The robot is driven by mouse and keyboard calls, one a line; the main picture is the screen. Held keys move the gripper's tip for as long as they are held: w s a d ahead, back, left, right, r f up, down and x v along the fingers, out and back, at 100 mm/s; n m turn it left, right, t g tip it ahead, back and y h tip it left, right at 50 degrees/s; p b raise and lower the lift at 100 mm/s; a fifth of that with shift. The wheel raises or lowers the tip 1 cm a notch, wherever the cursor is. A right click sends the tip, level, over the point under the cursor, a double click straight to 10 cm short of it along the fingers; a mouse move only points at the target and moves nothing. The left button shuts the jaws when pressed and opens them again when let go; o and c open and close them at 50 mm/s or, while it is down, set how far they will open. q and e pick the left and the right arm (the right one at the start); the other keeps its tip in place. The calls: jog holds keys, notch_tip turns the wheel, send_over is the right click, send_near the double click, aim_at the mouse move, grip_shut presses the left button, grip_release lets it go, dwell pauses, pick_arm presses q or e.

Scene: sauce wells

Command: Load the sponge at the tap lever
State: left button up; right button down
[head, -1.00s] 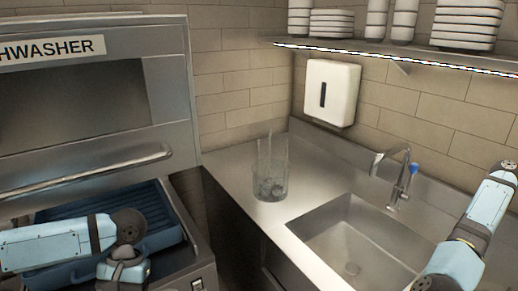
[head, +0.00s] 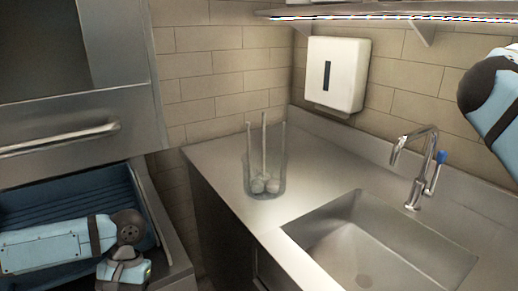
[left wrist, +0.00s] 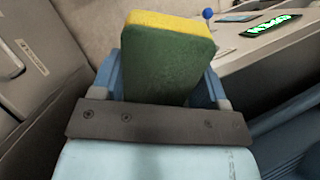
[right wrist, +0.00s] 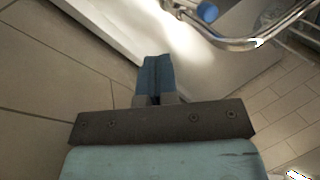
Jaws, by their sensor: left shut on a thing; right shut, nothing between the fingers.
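A green and yellow sponge (left wrist: 165,62) is held between the fingers of my left gripper (left wrist: 165,85) in the left wrist view. The gripper itself does not show in the head view, only part of my left arm at lower left.
A sink basin (head: 385,245) lies in front of the tap. A clear container (head: 264,172) with upright sticks stands on the counter left of the sink. A white dispenser (head: 337,74) hangs on the wall. A blue rack (head: 65,195) sits in the dishwasher at left.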

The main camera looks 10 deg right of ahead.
pick_arm(q)
jog(key=shift+w+f, duration=0.1)
jog(key=shift+w, duration=0.15)
jog(key=shift+d, duration=0.1)
jog(key=shift+s+f+b, duration=0.15)
jog(key=shift+f+b, duration=0.65)
jog(key=shift+b, duration=0.1)
jog(key=shift+f, duration=0.2)
pick_arm(e)
jog(key=a+f, duration=0.8)
jog(key=shift+w+f, duration=0.15)
